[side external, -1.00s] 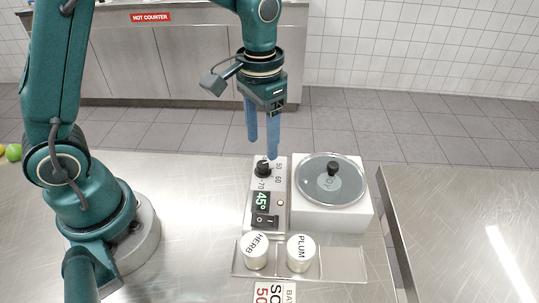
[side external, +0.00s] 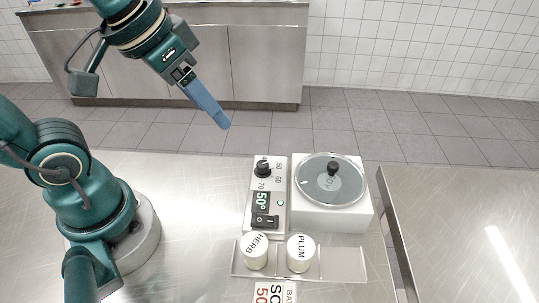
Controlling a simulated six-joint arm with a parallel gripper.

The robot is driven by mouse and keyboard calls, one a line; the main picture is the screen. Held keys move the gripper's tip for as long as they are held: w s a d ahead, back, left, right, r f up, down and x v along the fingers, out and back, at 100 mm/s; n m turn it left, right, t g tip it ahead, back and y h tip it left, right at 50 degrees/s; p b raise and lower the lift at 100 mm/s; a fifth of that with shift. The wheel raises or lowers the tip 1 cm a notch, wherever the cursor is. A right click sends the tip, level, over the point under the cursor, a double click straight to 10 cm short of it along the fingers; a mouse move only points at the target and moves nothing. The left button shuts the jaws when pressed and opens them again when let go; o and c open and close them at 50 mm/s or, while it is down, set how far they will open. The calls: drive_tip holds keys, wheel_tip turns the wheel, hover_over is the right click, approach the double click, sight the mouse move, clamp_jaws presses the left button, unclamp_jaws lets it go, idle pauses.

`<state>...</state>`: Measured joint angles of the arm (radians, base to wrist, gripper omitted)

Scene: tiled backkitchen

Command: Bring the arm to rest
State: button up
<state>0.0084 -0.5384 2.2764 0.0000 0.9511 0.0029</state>
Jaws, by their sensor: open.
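My gripper (side external: 222,122) is raised in the air, up and to the left of the control panel, with its blue fingers slanting down to the right. It holds nothing, and the fingers overlap in this view. The control panel (side external: 282,220) has a black knob (side external: 263,169), a display (side external: 262,202) reading 50° and a black switch (side external: 264,221). A small light (side external: 281,203) on it looks green. The white bath unit (side external: 333,217) beside it has a round lid (side external: 350,184) with a black handle on top.
Two white-lidded jars, HERB (side external: 254,252) and PLUM (side external: 300,253), stand in a clear rack (side external: 343,264) in front. A label card (side external: 275,292) lies nearer. A gap separates the steel table (side external: 190,215) from another steel surface (side external: 460,230) at right. A steel counter (side external: 235,60) stands behind.

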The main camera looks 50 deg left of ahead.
drive_tip(key=s+f, duration=0.2)
drive_tip(key=s, duration=0.1)
drive_tip(key=shift+s+a+f, duration=0.1)
drive_tip(key=shift+s+f, duration=0.05)
drive_tip(key=shift+s, duration=0.05)
idle(0.8)
